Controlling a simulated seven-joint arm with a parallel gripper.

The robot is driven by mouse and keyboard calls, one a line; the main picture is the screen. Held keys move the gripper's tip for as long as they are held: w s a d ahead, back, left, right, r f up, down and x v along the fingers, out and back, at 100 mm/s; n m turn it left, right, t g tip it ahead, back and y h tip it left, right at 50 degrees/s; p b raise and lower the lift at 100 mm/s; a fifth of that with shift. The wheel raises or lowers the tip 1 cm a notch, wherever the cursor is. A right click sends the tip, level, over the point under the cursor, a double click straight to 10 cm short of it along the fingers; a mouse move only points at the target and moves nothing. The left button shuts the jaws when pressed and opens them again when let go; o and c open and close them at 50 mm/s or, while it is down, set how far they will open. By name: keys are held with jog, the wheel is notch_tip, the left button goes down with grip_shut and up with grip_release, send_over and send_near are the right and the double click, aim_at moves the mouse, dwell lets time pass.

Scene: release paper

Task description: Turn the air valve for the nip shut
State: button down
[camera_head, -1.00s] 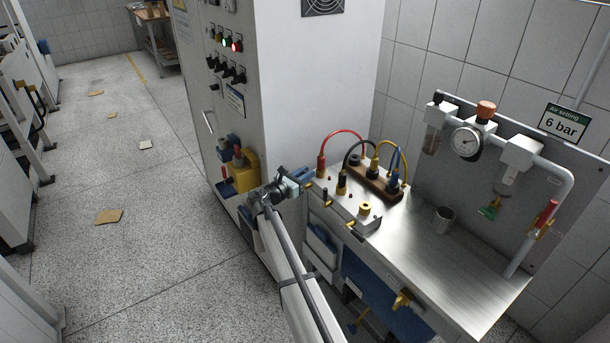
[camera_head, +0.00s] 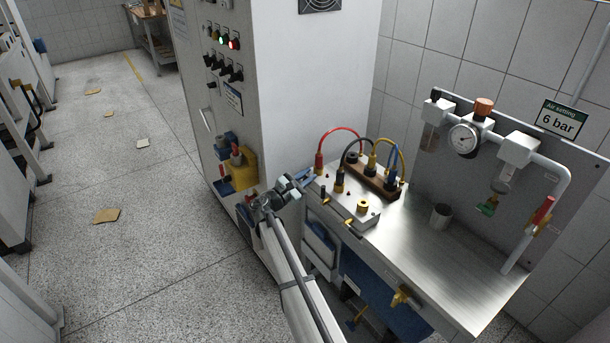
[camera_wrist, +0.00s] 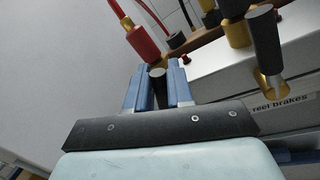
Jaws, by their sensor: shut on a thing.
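My gripper (camera_head: 309,177) is at the front left corner of the metal valve block on the bench. In the wrist view its blue fingers (camera_wrist: 158,88) are closed on both sides of a short black handle (camera_wrist: 157,80), just below a red hose fitting (camera_wrist: 143,42). The label for this handle is hidden, so I cannot read whether it is the nip valve. To its right, a separate black lever with a brass end (camera_wrist: 265,45) hangs above a label (camera_wrist: 280,104) reading "reel brakes". That lever is apart from my fingers.
Red, black, yellow and blue hoses (camera_head: 343,129) loop above the block. A pressure gauge (camera_head: 464,139) and a red-handled valve (camera_head: 543,210) are on the back panel. A metal cup (camera_head: 440,215) stands on the bench (camera_head: 440,265). The machine cabinet (camera_head: 300,90) stands close behind my gripper.

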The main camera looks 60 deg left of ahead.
jog(key=shift+d+f+m, duration=0.15)
jog(key=shift+d+m, duration=0.15)
jog(key=shift+m, duration=0.4)
jog(key=shift+d+f+m, duration=0.15)
jog(key=shift+d+m, duration=0.1)
jog(key=shift+m, duration=0.45)
jog(key=c, duration=1.2)
grip_release()
jog(key=shift+o, duration=0.2)
